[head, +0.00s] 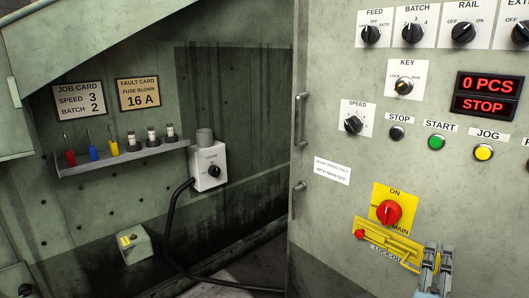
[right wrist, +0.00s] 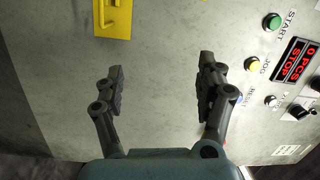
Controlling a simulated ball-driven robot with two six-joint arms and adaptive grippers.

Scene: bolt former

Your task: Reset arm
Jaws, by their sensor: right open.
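My right gripper (head: 437,262) shows at the bottom right of the head view, in front of the cabinet's lower part, just right of the yellow lockout bar. In the right wrist view the same gripper (right wrist: 160,72) has its two dark fingers wide apart with nothing between them. The grey cabinet face (right wrist: 160,115) lies behind the fingers; I cannot tell the gap to it. My left gripper is in neither view.
The cabinet (head: 330,220) carries a red main switch (head: 389,212), a yellow lockout bar (head: 388,240), a green START button (head: 437,142) and a yellow JOG button (head: 483,152). The display (head: 488,94) reads 0 PCS, STOP. A shelf (head: 120,158) holds fuses and screwdrivers at left.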

